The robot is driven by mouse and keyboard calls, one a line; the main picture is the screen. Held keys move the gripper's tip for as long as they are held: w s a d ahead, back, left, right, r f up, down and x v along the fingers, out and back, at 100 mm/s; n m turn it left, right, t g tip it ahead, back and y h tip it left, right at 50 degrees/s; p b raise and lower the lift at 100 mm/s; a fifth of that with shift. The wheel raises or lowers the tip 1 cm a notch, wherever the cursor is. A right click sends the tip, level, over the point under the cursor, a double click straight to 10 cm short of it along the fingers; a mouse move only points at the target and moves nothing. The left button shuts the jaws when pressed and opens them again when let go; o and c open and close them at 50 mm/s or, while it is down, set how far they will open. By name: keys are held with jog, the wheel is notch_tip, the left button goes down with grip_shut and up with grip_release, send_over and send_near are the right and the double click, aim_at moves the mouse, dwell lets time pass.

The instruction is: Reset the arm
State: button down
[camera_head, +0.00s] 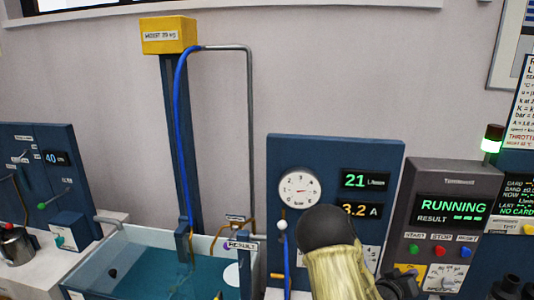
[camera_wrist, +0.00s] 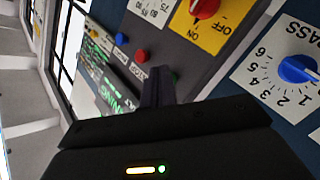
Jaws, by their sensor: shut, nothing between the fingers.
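My gripper (camera_wrist: 157,85) shows in the wrist view with its narrow dark fingers together and nothing between them. It is in front of the grey control panel, which appears tilted in this view. A yellow plate with a red ON/OFF knob (camera_wrist: 204,8) is just above the fingers, and a blue BYPASS dial (camera_wrist: 297,69) is to the right. In the head view my arm rises at the bottom centre, in front of the gauge panel (camera_head: 334,150). The fingers cannot be made out clearly there.
The grey panel reads RUNNING (camera_head: 453,207) and has green, red and blue buttons. A round gauge (camera_head: 299,188) sits beside displays of 21 and 3.2. A water tank (camera_head: 90,255) with a blue hose (camera_head: 181,130) stands left. A green lamp (camera_head: 491,143) is at right.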

jog(key=s+a+f+g+y, duration=0.1)
jog(key=s+a+y, duration=0.1)
jog(key=a+y, duration=0.6)
jog(key=s+a+f+g+y, duration=0.1)
jog(key=s+a+y, duration=0.2)
jog(key=a, duration=0.9)
jog(key=s+a+r+n+g+y, duration=0.3)
jog(key=s+a+r+g, duration=0.1)
jog(key=s+a, duration=0.6)
jog(key=s, duration=0.3)
jog(key=shift+s+r, duration=0.2)
jog(key=shift+r, duration=0.15)
